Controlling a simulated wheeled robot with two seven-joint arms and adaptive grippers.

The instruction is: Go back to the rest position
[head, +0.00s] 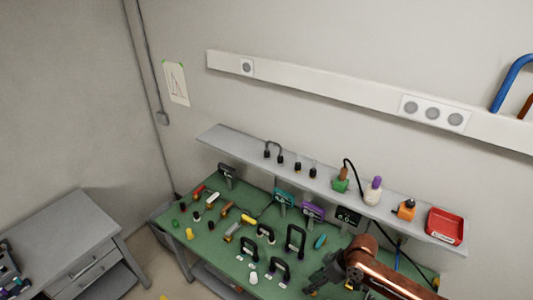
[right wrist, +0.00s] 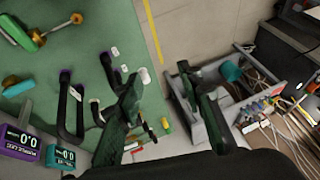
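My right gripper (head: 322,274) is over the front right part of the green table (head: 203,246) in the head view, with my copper-coloured arm reaching in from the lower right. In the right wrist view the fingers of this gripper (right wrist: 158,76) are spread apart with nothing between them. The table edge and the floor show beyond them. My left gripper is in neither view.
Dark handles (head: 296,238) and several small tools stand on the table near my right gripper. A grey shelf (head: 225,139) behind it carries bottles and a red tray (head: 444,226). A grey drawer desk (head: 70,240) stands left. A cluttered grey crate (right wrist: 222,125) shows below the wrist.

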